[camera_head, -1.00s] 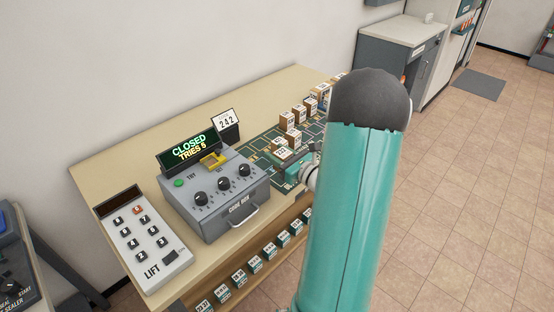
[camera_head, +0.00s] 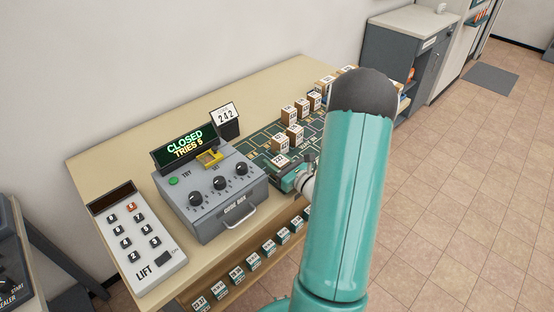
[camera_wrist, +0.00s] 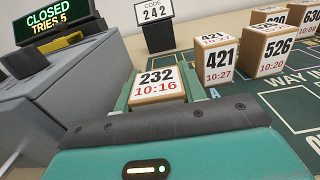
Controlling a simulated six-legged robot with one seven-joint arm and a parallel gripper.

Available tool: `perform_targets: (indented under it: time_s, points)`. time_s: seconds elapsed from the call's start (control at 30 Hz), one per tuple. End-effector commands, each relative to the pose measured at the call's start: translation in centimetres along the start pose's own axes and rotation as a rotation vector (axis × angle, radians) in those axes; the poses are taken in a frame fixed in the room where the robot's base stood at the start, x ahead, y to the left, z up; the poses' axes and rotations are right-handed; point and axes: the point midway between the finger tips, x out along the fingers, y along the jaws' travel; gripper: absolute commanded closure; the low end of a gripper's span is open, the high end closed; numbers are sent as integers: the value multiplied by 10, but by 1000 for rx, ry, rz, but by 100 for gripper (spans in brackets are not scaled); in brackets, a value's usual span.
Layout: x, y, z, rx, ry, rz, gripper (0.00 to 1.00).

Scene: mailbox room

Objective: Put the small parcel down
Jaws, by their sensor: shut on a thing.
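The small parcel is a light wooden block marked 232 and 10:16 (camera_wrist: 156,84). In the wrist view it sits between the two teal fingers of my gripper (camera_wrist: 158,80), which is shut on it. In the head view the parcel (camera_head: 282,161) shows at the near edge of the dark green marked mat (camera_head: 262,150), with my gripper partly hidden by my arm. I cannot tell whether its underside touches the mat. Parcel 421 (camera_wrist: 216,58) and parcel 526 (camera_wrist: 270,50) stand just behind and to the right of it.
The grey code box (camera_head: 215,200), reading CLOSED, TRIES 5, stands left of my gripper. A CODE 242 sign (camera_head: 226,115) stands behind. A LIFT keypad (camera_head: 140,236) is at far left. More parcels stand further along the mat. Small numbered blocks line the shelf below (camera_head: 253,262).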

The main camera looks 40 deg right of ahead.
Motion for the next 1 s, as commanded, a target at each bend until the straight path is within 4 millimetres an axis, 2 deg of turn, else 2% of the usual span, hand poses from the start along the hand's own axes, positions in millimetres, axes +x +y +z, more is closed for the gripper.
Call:
perform_targets:
  time_s: [0.33, 0.37, 0.47, 0.83, 1.0]
  points:
    - [0, 1, -3, -1, 0, -2, 84]
    - [0, 1, -4, -1, 0, -2, 57]
    - [0, 1, -3, -1, 0, -2, 38]
    - [1, 0, 1, -2, -1, -1, 38]
    - [-23, -2, 0, -1, 0, -4, 38]
